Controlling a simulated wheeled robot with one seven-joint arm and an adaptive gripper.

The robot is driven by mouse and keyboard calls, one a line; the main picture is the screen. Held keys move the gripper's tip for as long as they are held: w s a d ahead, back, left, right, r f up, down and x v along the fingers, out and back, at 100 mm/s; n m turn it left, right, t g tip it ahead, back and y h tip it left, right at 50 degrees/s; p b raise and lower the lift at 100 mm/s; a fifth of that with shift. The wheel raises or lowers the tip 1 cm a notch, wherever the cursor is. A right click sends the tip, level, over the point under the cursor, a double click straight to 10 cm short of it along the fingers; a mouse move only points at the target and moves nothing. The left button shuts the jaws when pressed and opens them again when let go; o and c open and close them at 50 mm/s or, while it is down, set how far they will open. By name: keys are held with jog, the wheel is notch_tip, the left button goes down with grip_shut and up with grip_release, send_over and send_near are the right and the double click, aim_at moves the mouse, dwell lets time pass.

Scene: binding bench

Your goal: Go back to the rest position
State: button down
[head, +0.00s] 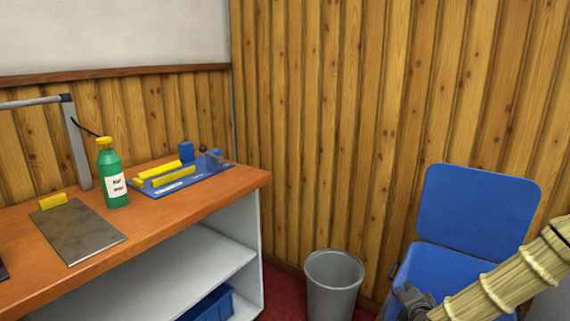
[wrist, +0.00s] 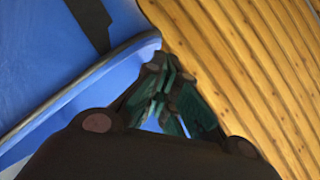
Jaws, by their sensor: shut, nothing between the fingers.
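My gripper (head: 413,300) is at the lower right in the head view, in front of the blue bin with its lid raised (head: 455,272). In the wrist view my gripper (wrist: 165,80) has its fingers together with nothing between them. The blue bin fills the left of the wrist view (wrist: 40,60), with its edge close to the fingertips. I cannot tell whether the fingers touch it. My arm, in a pale ribbed sleeve, runs off to the right.
A grey waste bin (head: 334,285) stands left of the blue bin. The wooden bench (head: 215,205) at left holds a green bottle (head: 114,178), a metal plate (head: 78,232) and a blue jig with yellow bars (head: 205,172). A blue crate (head: 210,304) sits on the lower shelf.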

jog(key=s+a+f+n+g+y, duration=0.1)
jog(key=s+a+f+n+g, duration=0.25)
jog(key=s+f, duration=0.55)
jog(key=s+a+f+n+g+y, duration=0.1)
jog(key=s+a+f+n+g, duration=0.2)
jog(key=s+a+f, duration=0.5)
jog(key=s+a+f+n+g+y, duration=0.1)
jog(key=s+a+f+n+g, duration=0.15)
jog(key=s+f, duration=0.65)
jog(key=s+n+g, duration=0.4)
jog(key=s, duration=1.5)
notch_tip(320, 180, up, 18)
jog(key=p, duration=1.8)
jog(key=shift+w+d+f+h, duration=0.15)
jog(key=shift+d+f+h, duration=0.05)
jog(key=shift+d+h, duration=0.2)
